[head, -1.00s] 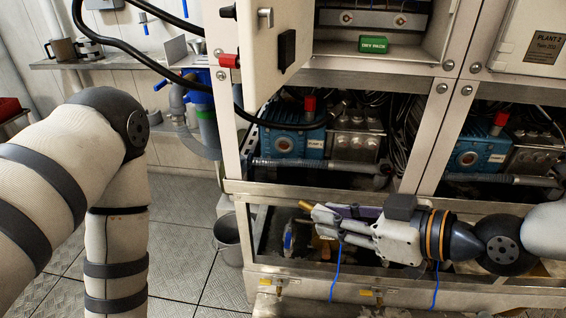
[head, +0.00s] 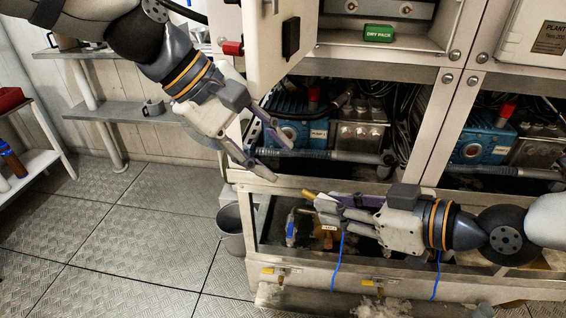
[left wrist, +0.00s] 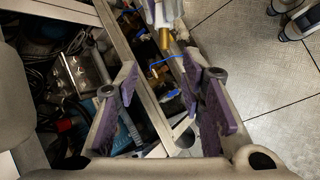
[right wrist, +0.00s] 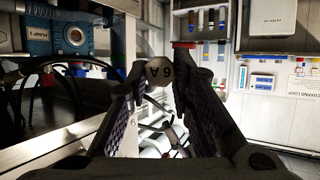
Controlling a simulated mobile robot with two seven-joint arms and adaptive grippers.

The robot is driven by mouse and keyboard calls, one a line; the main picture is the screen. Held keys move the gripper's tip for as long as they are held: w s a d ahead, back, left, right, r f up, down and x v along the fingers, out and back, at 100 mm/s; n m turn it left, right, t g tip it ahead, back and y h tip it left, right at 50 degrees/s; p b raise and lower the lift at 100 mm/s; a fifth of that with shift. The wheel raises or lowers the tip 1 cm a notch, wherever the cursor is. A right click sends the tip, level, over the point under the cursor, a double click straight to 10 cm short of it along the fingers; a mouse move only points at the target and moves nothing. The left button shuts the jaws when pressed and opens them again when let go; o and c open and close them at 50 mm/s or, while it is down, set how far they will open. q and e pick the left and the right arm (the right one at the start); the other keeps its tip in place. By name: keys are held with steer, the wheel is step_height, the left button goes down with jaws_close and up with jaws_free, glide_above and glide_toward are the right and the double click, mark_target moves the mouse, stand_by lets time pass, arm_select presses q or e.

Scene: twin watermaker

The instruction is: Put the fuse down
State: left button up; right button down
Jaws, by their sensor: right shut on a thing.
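The fuse (right wrist: 158,72) is a pale cylinder marked "6 A", held between the fingertips in the right wrist view. Its brass end (head: 308,194) sticks out to the left in the head view, and it also shows in the left wrist view (left wrist: 164,40). My right gripper (head: 325,205) is shut on the fuse in front of the cabinet's lower bay. My left gripper (head: 277,160) is open and empty, above and left of the fuse. In the left wrist view, the open fingers (left wrist: 160,84) have nothing between them that they touch.
The open cabinet door (head: 284,45) hangs above my left gripper. A blue pump (head: 300,130) and hoses sit behind. A grey bucket (head: 231,228) stands on the floor beside the frame. A green "DRY PACK" box (head: 380,34) lies on the upper shelf. Floor (head: 130,240) at left is clear.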

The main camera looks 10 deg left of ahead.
mark_target(303, 191)
arm_select(q)
steer(key=x, duration=0.9)
steer(key=shift+w+d+f, duration=0.1)
steer(key=shift+f, duration=0.2)
jaws_close()
arm_select(e)
steer(key=c, duration=1.3)
jaws_free()
steer(key=shift+c, duration=0.2)
